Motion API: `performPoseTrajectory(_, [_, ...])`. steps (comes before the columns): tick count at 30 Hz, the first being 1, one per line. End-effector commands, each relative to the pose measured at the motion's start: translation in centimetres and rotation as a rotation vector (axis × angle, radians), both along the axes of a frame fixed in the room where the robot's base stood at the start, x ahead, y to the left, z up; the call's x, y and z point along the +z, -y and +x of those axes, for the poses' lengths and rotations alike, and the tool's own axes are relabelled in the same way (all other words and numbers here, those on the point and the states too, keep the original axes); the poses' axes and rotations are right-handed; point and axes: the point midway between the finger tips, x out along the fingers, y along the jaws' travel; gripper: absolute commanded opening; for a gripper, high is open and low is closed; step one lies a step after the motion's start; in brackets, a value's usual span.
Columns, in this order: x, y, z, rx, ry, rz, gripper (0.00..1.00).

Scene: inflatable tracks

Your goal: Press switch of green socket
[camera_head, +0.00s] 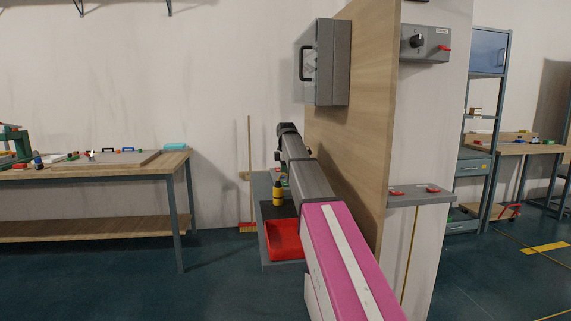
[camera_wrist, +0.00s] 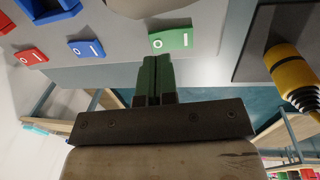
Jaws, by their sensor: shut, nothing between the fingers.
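In the wrist view a green rocker switch (camera_wrist: 171,40) with white marks sits on a grey panel (camera_wrist: 118,58) at top centre. My gripper (camera_wrist: 156,62) is shut and empty. Its green fingertips point at the panel just below the switch in the picture; I cannot tell whether they touch. A pale rounded thing (camera_wrist: 150,6) is cut off at the top edge, and no green socket is clearly visible. In the head view my own arm hides the gripper and the switch.
A blue switch (camera_wrist: 87,49) and a red switch (camera_wrist: 30,57) sit left of the green one, with a blue socket (camera_wrist: 50,8) above. A yellow and black bottle (camera_wrist: 294,76) stands at right. A wooden board (camera_head: 350,110) runs close along my arm; a red tray (camera_head: 285,238) lies below.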

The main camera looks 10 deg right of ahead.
Motion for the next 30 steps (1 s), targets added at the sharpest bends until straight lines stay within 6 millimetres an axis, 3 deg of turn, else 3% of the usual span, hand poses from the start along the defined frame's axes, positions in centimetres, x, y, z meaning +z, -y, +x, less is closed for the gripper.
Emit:
performPoseTrajectory(3, [-1.8,0.0,0.2,0.000,-0.001,0.000,0.00])
performPoseTrajectory(9, [-3.2,0.0,0.4,0.000,0.000,0.000,0.00])
performPoseTrajectory(30, [-3.8,0.0,0.5,0.000,-0.001,0.000,0.00])
